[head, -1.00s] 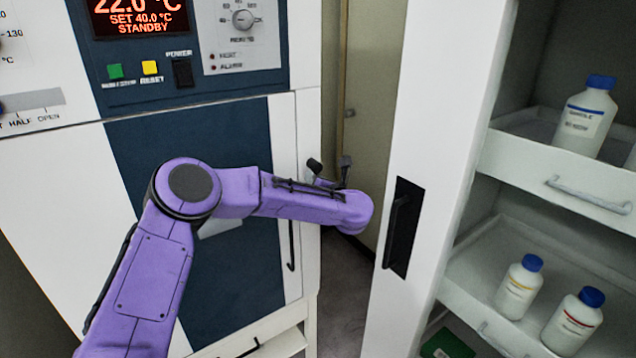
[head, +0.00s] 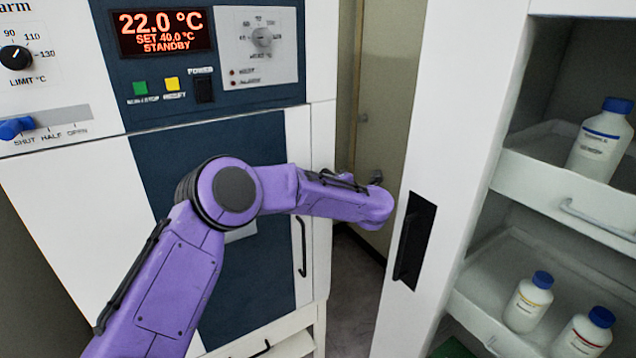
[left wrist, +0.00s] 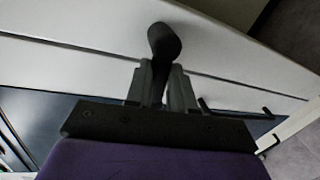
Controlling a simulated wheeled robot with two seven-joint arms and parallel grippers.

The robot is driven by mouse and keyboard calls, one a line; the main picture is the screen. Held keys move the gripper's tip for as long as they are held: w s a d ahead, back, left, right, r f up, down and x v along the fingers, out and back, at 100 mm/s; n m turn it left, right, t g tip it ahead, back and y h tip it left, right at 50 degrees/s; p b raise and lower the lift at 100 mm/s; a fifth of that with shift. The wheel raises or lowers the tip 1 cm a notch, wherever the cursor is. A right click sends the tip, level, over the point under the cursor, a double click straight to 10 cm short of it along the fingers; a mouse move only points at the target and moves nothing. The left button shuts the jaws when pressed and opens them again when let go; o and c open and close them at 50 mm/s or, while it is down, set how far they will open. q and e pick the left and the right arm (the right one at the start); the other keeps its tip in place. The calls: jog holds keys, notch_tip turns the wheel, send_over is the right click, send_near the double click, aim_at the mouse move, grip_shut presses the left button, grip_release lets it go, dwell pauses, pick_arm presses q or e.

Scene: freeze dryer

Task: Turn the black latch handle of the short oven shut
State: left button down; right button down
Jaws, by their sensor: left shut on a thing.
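The short oven has a white body and a dark blue front (head: 165,150) in the left half of the head view. My left arm crosses in front of it, and its wrist hides most of the left gripper; a small dark part shows near the wrist's right end. In the left wrist view, my left gripper (left wrist: 162,78) is shut on the black latch handle (left wrist: 164,42). The handle's rounded end sticks out past the fingertips, in front of a white surface. The latch is hidden in the head view. My right gripper is in neither view.
A black bar handle (head: 303,247) sits on the oven's right side. To the right, a white cabinet door (head: 452,100) with a black recessed handle (head: 413,240) stands near my wrist. Shelves with blue-capped bottles (head: 601,140) lie beyond. A narrow gap separates oven and cabinet.

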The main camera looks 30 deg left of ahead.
pick_arm(q)
jog(key=shift+r+m+p, duration=0.3)
jog(key=shift+m+p, duration=0.15)
jog(key=shift+m, duration=0.25)
jog(key=c, duration=1)
grip_release()
jog(key=shift+o, duration=0.2)
jog(key=shift+w+d, duration=0.1)
jog(key=shift+d, duration=0.05)
notch_tip(320, 180, up, 2)
jog(key=b, duration=0.3)
jog(key=shift+w+r, duration=0.1)
jog(key=shift+r, duration=0.1)
jog(key=s+d+r+b, duration=0.5)
jog(key=s+r, duration=0.5)
jog(key=s, duration=0.2)
jog(key=shift+v, duration=0.9)
